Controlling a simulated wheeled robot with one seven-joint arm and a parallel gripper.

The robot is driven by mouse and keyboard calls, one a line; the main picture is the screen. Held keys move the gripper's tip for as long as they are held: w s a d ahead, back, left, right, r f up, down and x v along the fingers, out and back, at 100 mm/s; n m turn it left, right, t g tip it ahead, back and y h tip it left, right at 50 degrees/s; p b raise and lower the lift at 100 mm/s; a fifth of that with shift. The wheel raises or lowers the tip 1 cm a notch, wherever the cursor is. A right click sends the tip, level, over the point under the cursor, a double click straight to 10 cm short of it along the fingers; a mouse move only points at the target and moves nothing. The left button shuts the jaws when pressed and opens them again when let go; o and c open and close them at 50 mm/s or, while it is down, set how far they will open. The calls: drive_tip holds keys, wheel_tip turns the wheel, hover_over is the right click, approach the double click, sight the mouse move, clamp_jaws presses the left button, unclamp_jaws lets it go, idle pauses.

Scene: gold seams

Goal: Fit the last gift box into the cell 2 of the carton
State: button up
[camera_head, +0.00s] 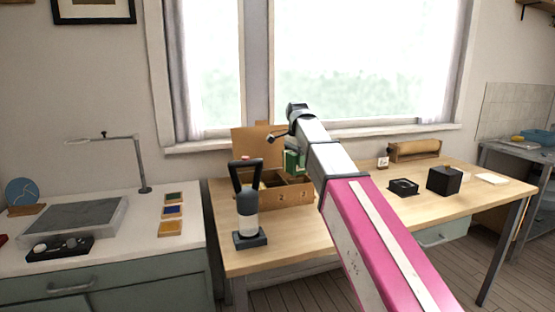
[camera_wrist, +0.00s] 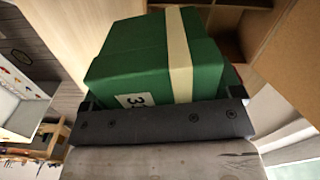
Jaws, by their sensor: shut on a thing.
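A green gift box (camera_wrist: 150,62) with a cream ribbon and a white number label fills the middle of the wrist view. My gripper (camera_wrist: 163,98) is shut on it. In the head view the green box (camera_head: 294,162) is over the right part of the open cardboard carton (camera_head: 265,199). The carton stands on the wooden table with its flap up behind. Dividers split it into cells, and a "2" is marked on its front. My arm hides the carton's right end. In the wrist view, carton walls (camera_wrist: 290,75) show beyond the box. I cannot tell whether the box touches them.
A dark-handled bottle-like tool on a black stand (camera_head: 248,210) is close in front of the carton. A black box (camera_head: 444,181) and a small black tray (camera_head: 403,187) are to the right on the table. A white counter with a lamp (camera_head: 142,165) is at left.

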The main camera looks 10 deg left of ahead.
drive_tip(key=a+f+m, duration=0.2)
drive_tip(key=a+f, duration=0.1)
drive_tip(key=a, duration=0.4)
drive_tip(key=shift+s+f, duration=0.25)
drive_tip(key=shift+f, duration=0.05)
drive_tip(key=shift+f, duration=1.95)
idle(0.7)
drive_tip(key=o, duration=0.9)
drive_tip(key=shift+c, duration=0.2)
drive_tip(key=shift+r, duration=0.1)
wheel_tip(320, 180, up, 8)
idle(0.6)
idle(0.6)
